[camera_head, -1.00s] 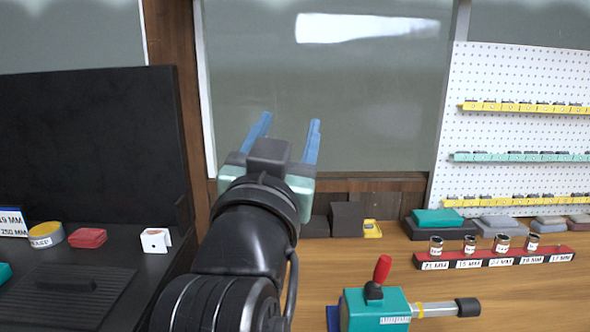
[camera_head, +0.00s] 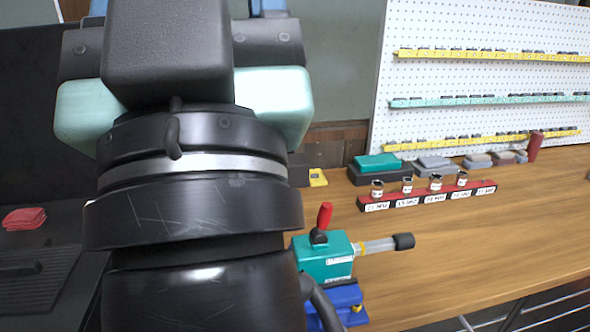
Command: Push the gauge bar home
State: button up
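The gauge bar (camera_head: 380,246) is a pale rod with a black knob at its right end. It sticks out to the right from a teal block (camera_head: 326,262) with an upright red lever (camera_head: 323,217). The block sits on a blue base (camera_head: 340,302) at the front of the wooden bench. My gripper fills the left of the view, large and close to the camera, raised up and left of the block. Only the lower parts of its blue fingers show at the top edge; the tips are out of frame. Nothing shows it touching the bar.
A red rack (camera_head: 430,197) with several small labelled cups stands behind the block. Grey and teal blocks lie along the back, below a white pegboard (camera_head: 480,80) with shelves. The bench (camera_head: 480,240) right of the bar is clear. Red cloths (camera_head: 24,219) lie on the dark left surface.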

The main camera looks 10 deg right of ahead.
aim_at(404, 241)
jog(key=i+l+u, duration=0.2)
jog(key=l, duration=0.75)
jog(key=i+l+u, duration=0.25)
jog(key=l, duration=0.75)
jog(key=l+u, duration=0.2)
jog(key=l, duration=0.8)
